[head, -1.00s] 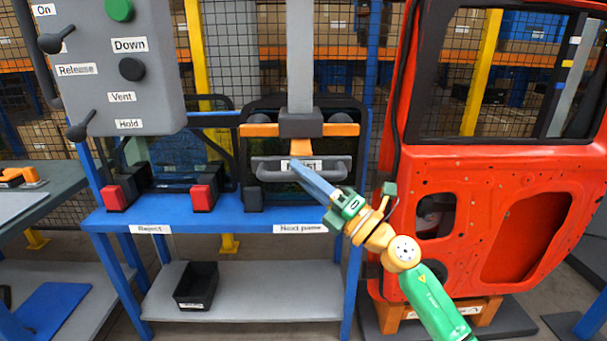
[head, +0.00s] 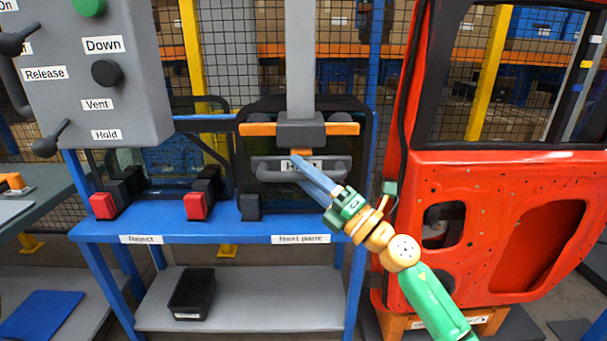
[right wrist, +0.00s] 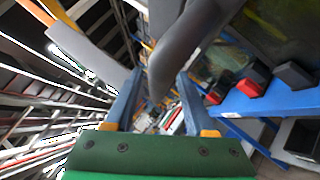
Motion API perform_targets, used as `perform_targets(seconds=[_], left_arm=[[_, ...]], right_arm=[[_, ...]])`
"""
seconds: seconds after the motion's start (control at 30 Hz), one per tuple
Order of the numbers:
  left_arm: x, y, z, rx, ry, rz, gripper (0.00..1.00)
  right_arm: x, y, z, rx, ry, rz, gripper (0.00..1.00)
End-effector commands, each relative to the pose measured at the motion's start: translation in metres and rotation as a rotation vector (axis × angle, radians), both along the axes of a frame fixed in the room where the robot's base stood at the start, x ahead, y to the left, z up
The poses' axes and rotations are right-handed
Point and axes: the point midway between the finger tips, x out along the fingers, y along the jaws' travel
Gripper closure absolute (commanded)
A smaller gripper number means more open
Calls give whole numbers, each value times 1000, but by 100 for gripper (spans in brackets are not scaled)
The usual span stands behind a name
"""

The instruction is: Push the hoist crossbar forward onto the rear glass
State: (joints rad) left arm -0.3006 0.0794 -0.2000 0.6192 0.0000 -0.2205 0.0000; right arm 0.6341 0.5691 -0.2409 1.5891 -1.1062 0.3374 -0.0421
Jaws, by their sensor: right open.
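The hoist hangs in the middle of the head view, with a grey post (head: 300,70), an orange crossbar (head: 258,129) and a grey, labelled handle bar (head: 268,172) below it. Behind it a dark-framed glass pane (head: 285,200) stands upright on the blue bench. Whether the crossbar touches the glass, I cannot tell. My right gripper (head: 300,163) is open, its blue fingertips at the middle of the handle bar. In the right wrist view a grey bar (right wrist: 172,50) lies between and beyond the fingers; contact is unclear. My left gripper is out of view.
A grey control panel (head: 90,75) with levers stands at the left. The red door (head: 480,200) stands close to my right arm. The blue bench (head: 170,229) has red-and-black stops and a second pane (head: 165,165). A black bin (head: 192,293) sits on the lower shelf.

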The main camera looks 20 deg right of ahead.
Motion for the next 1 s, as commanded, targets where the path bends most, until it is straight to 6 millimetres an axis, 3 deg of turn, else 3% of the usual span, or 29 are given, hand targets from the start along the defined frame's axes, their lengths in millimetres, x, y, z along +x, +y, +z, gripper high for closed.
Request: perform_targets(seconds=[0.17,0.53,1.0], left_arm=[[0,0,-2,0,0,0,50],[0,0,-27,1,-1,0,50],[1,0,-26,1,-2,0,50]], right_arm=[[-2,-1,-3,-1,1,0,45],[-51,-35,-30,-1,2,0,45],[-54,-37,-29,12,4,-1,45]])
